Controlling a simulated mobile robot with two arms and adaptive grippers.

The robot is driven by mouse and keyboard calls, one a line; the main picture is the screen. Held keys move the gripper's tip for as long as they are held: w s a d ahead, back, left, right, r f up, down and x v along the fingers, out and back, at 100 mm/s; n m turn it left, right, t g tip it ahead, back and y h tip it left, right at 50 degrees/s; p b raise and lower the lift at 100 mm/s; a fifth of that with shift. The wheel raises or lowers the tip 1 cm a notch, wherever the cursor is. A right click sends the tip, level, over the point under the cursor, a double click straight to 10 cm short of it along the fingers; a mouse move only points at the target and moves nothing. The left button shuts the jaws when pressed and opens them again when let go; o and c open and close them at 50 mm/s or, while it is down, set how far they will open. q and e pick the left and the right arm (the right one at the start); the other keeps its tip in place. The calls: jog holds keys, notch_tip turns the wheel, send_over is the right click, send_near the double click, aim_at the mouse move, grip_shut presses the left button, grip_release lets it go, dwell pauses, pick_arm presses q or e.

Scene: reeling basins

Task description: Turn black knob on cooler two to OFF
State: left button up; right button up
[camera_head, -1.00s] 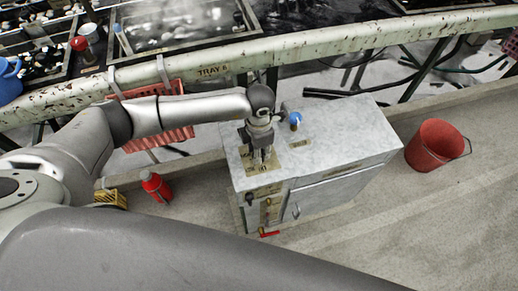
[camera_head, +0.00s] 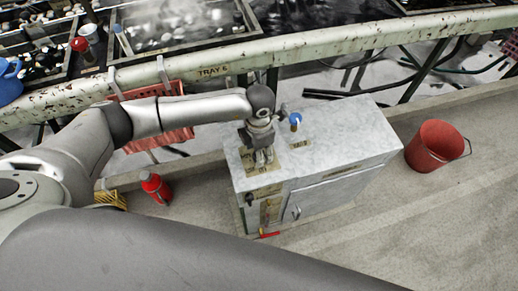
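A pale metal cooler cabinet (camera_head: 345,130) stands on the floor in the middle of the view. A tan label plate (camera_head: 260,165) lies on its top near the left front corner. My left gripper (camera_head: 263,160) points down over this plate, its fingers close to it. The fingers cover whatever lies between them, so I cannot tell if they hold a knob. A small black knob (camera_head: 249,198) shows on the cabinet's front face, below the gripper. A blue-topped valve (camera_head: 295,120) stands on the cabinet top, right of the gripper. My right gripper is not in view.
A red bucket (camera_head: 436,146) stands on the floor right of the cabinet. A red bottle (camera_head: 155,187) and a yellow crate (camera_head: 110,200) are at left. A red basket (camera_head: 158,137) hangs behind my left arm. The rusty basin rail (camera_head: 320,42) crosses behind. A red handle (camera_head: 269,235) sits low in front.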

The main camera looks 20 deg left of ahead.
pick_arm(q)
notch_tip(320, 180, up, 12)
dwell(0.6)
jog(key=shift+d, duration=0.1)
dwell(0.4)
